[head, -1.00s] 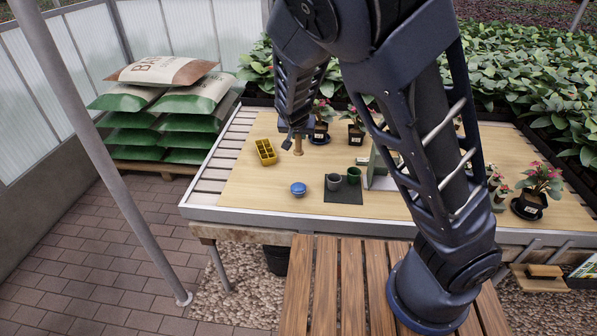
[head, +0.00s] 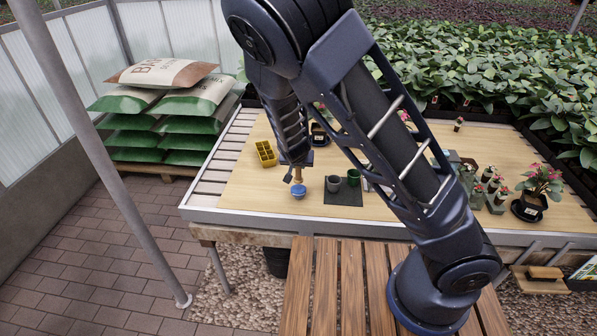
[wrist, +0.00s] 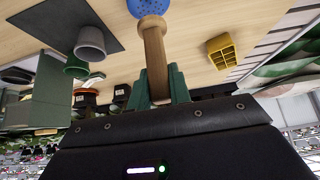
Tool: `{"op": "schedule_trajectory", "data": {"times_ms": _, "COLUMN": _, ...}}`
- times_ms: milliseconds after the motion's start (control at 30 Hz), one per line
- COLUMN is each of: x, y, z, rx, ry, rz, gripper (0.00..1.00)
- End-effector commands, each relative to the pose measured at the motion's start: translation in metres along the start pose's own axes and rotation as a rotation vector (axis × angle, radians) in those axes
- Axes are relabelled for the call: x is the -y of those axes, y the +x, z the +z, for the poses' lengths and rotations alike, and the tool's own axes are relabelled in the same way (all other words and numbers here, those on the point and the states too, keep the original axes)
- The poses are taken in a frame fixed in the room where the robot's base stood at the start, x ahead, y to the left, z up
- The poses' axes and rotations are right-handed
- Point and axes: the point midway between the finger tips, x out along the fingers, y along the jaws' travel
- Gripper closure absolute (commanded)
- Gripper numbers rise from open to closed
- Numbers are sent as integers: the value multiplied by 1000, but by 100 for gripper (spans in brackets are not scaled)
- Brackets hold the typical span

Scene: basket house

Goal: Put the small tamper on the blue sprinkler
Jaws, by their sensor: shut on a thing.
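The small tamper (wrist: 154,50) is a pale wooden piece with a wider round end. My gripper (wrist: 159,86) is shut on it, with one green finger on each side. In the head view the tamper (head: 299,175) hangs below my gripper (head: 297,164), roughly upright. The blue sprinkler (head: 299,193) sits on the table directly below it. In the wrist view the sprinkler's dotted blue face (wrist: 148,6) is cut by the top edge, and the tamper's wide end overlaps it. I cannot tell whether they touch.
A grey cup (head: 333,184) and a green cup (head: 353,178) stand on a dark mat (head: 343,198) just right of the sprinkler. A yellow seed tray (head: 265,153) is behind left. Potted plants (head: 531,202) stand to the right. The table's front left is clear.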

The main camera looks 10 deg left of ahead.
Motion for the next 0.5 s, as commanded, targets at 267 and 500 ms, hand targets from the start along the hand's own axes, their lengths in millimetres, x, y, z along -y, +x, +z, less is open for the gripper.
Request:
{"op": "schedule_trajectory", "data": {"times_ms": 267, "x": -1, "y": 24, "z": 17, "rx": 0, "ry": 0, "rz": 2, "gripper": 100}}
{"op": "schedule_trajectory", "data": {"times_ms": 500, "x": 0, "y": 24, "z": 17, "rx": 0, "ry": 0, "rz": 1, "gripper": 100}}
